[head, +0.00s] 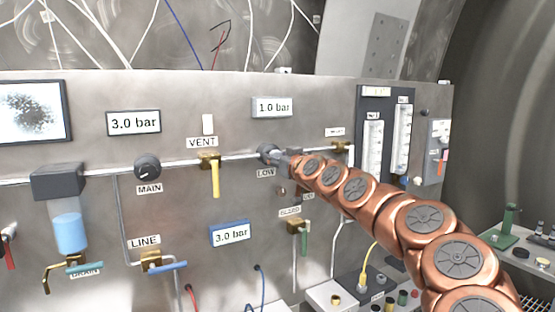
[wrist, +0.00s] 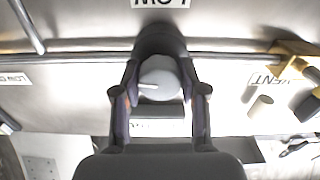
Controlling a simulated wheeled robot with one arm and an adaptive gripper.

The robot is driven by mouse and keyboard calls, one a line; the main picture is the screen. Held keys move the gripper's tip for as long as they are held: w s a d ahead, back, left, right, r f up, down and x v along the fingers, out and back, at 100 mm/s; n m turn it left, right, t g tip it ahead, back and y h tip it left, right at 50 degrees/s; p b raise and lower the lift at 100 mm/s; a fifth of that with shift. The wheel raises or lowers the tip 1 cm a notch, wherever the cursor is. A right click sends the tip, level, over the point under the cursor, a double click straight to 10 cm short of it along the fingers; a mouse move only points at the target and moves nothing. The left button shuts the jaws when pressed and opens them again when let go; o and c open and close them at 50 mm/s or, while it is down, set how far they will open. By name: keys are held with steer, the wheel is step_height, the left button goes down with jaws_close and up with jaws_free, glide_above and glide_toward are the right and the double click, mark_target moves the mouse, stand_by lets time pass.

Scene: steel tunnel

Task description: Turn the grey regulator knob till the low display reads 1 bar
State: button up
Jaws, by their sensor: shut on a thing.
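The grey regulator knob (wrist: 158,80) at the LOW label sits on the steel panel, a round face with a white mark pointing left in the upside-down wrist view. My gripper (wrist: 160,92) is shut on it, one finger on each side. In the head view my gripper (head: 281,161) reaches the knob (head: 267,151) from the right and hides part of it. The low display (head: 274,107) above it reads 1.0 bar.
A MAIN knob (head: 148,168) and a yellow VENT valve handle (head: 215,178) lie left of the LOW knob. Other displays (head: 134,122) (head: 231,234) read 3.0 bar. A BLEED valve (head: 297,225) is below my arm. Flow tubes (head: 373,147) stand to the right.

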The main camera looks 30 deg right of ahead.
steer(key=shift+f+b, duration=0.25)
steer(key=shift+b, duration=0.45)
steer(key=shift+r+m+b, duration=0.2)
steer(key=shift+m+b, duration=0.3)
steer(key=shift+b, duration=0.75)
steer(key=o, duration=1.1)
steer(key=shift+o, duration=0.2)
steer(key=shift+r, duration=0.1)
steer(key=shift+s, duration=0.15)
steer(key=s+a, duration=0.1)
steer(key=s, duration=1)
steer(key=shift+s, duration=0.4)
